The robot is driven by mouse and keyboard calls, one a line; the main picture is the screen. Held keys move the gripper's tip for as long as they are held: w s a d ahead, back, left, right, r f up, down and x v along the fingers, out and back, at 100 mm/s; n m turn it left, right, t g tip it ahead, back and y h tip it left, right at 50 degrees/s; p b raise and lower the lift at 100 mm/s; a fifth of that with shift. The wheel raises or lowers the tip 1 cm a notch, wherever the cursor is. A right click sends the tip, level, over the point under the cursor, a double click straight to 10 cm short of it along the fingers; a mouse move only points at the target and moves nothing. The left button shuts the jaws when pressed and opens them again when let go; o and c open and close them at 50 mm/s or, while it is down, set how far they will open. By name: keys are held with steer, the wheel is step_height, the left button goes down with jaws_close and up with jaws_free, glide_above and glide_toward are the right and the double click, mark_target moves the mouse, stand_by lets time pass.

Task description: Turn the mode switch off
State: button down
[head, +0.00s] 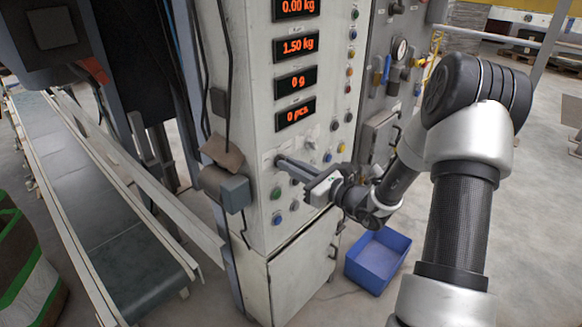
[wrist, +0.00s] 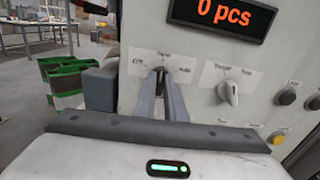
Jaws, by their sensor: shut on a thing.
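My gripper (head: 281,161) is at the front of the grey control cabinet, below the displays. In the wrist view its two fingers (wrist: 161,76) close around a rotary switch (wrist: 160,70), whose knob is mostly hidden between the fingertips. A white label with small lettering (wrist: 163,59) sits just above it; the lettering is too blurred to read surely, so I cannot confirm from it that this is the mode switch. The knob's angle is hard to tell. A second grey rotary switch (wrist: 230,92) stands to the right, clear of the fingers.
Red number displays (head: 295,112) run up the panel. Push buttons (head: 276,193) sit below and beside my gripper. A grey box (head: 235,194) projects at the cabinet's left edge. A conveyor (head: 95,215) lies left. A blue bin (head: 378,259) stands on the floor at right.

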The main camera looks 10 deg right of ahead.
steer(key=n+b, duration=0.3)
steer(key=b, duration=0.3)
steer(key=n+b, duration=0.4)
steer(key=b, duration=0.2)
steer(key=n+b, duration=0.4)
steer(key=b, duration=0.2)
steer(key=shift+s+a+f, duration=0.1)
steer(key=shift+a+f, duration=0.1)
steer(key=shift+f, duration=0.05)
steer(key=shift+r+n, duration=0.1)
steer(key=shift+n, duration=0.3)
steer(key=c, duration=1.8)
jaws_free()
steer(key=shift+d, duration=0.1)
